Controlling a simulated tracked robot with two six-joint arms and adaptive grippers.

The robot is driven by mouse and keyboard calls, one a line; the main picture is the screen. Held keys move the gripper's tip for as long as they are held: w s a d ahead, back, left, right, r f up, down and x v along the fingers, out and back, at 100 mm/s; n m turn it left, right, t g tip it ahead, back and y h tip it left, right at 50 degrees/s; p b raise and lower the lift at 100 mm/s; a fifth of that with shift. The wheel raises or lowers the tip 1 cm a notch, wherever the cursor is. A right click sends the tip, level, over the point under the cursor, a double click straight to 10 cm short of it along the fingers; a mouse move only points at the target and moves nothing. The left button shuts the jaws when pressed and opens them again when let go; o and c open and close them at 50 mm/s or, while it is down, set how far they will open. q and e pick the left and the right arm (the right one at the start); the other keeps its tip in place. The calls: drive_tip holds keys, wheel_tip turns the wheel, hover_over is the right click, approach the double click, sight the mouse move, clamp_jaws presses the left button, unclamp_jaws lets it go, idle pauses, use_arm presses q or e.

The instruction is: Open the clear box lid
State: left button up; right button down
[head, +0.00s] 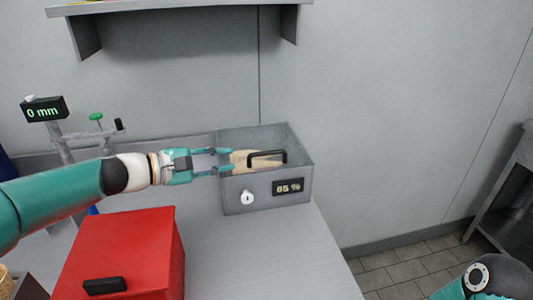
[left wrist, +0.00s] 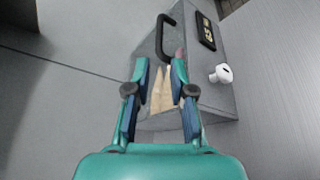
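The clear box (head: 240,189) stands on the grey counter near its right end, with beige contents (head: 241,160) visible inside. A black handle (head: 267,157) spans its top; I cannot tell whether the lid is fully closed. My left gripper (head: 227,160) is open at the box's left edge, its fingertips left of the handle. In the left wrist view, the box's handle (left wrist: 165,38) lies beyond the two spread fingertips (left wrist: 160,68), with nothing visible gripped. My right gripper is not in view.
A display reading 85 % (head: 288,187) and a round white lock (head: 247,198) are on the box's front. A red box (head: 125,250) stands nearer on the counter. A stand with a 0 mm display (head: 44,109) is at left. A shelf (head: 180,8) hangs above.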

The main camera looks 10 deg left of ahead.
sight(261, 154)
use_arm(q)
drive_tip(key=p+x, duration=0.1)
drive_tip(key=x, duration=1.1)
clamp_jaws()
drive_tip(key=shift+d, duration=0.1)
